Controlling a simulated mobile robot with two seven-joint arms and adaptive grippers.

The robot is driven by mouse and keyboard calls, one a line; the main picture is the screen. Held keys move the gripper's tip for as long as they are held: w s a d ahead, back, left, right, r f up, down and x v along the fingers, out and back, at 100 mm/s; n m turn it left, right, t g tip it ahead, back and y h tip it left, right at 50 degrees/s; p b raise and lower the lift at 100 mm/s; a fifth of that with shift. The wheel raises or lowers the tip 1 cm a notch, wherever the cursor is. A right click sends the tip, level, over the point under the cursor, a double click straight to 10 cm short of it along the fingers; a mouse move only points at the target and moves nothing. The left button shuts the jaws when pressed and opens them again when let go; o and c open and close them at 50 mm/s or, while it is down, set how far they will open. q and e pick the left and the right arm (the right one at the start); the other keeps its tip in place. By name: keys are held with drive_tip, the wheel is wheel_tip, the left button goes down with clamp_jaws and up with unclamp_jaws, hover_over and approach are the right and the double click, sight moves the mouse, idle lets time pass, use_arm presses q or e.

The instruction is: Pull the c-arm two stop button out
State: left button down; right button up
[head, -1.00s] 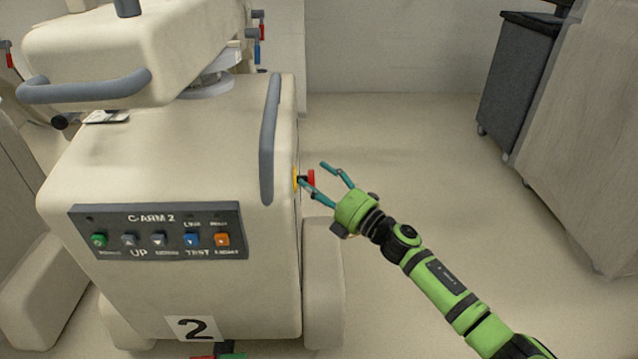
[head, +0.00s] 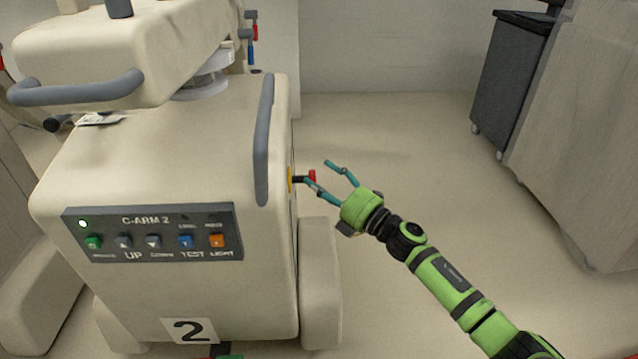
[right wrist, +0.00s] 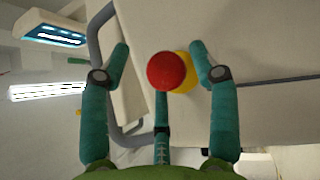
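The c-arm two cart is a cream cabinet whose front panel (head: 150,236) reads C-ARM 2; a small green lamp (head: 82,223) glows on it. On its right side is the stop button, a red cap (head: 312,176) on a dark stem, standing off its yellow base (head: 290,179). My right gripper (head: 325,175) is beside it with fingers spread. In the right wrist view the red cap (right wrist: 166,71) sits between the open fingers, with visible gaps to the two outer ones. The third finger (right wrist: 161,125) points at the cap; contact cannot be told. My left gripper is out of view.
A grey vertical handle (head: 265,140) runs along the cart's edge near the button. A dark wheeled cart (head: 508,75) and a large covered shape (head: 590,150) stand at the right. The floor (head: 400,140) between is clear.

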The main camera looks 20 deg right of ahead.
drive_tip(key=shift+a, duration=0.15)
drive_tip(key=v, duration=1.2)
idle(0.3)
